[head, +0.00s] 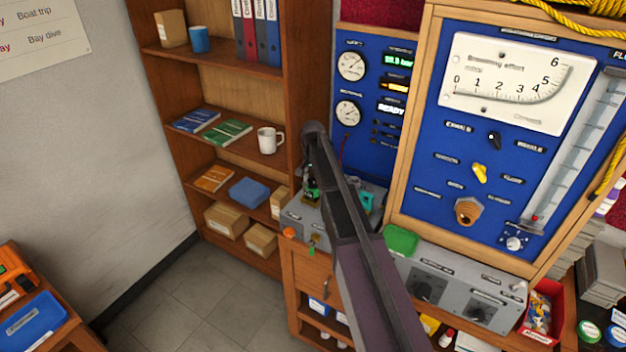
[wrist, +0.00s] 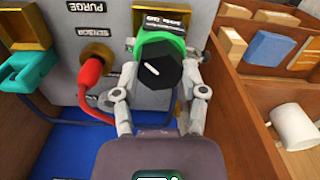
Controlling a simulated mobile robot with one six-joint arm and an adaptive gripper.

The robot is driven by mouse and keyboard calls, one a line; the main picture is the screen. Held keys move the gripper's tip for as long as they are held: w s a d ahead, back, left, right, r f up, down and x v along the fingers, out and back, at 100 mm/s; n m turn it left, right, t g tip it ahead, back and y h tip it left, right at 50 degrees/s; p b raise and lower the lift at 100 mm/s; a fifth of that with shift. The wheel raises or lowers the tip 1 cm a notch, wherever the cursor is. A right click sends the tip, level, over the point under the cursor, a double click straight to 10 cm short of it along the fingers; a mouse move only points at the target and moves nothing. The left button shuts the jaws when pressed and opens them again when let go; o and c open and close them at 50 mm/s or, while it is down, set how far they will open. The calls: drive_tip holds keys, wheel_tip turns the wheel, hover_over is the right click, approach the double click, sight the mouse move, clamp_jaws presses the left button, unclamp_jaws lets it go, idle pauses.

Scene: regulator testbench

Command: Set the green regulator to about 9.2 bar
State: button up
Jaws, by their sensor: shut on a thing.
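The green regulator (wrist: 166,46) shows in the wrist view as a green body with a black faceted knob (wrist: 160,68) in front, marked by a white line. My gripper (wrist: 163,74) has a finger on each side of the knob and is shut on it. In the head view the regulator (head: 311,187) is a small dark and green shape on the grey bench unit, partly hidden by my arm. A green digital readout (head: 398,59) in bar is on the blue panel; its digits are too small to read surely. A display below it reads READY.
A red plug with a cable (wrist: 92,72) and a teal part (wrist: 28,70) sit beside the regulator. A wooden shelf holds a white mug (head: 270,140). Two round gauges (head: 351,66) are on the blue panel. A green block (head: 400,240) lies right of my arm.

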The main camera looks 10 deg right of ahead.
drive_tip(key=n, duration=0.6)
idle(0.4)
drive_tip(key=o, duration=1.2)
drive_tip(key=shift+c, duration=0.2)
drive_tip(key=shift+m, duration=0.3)
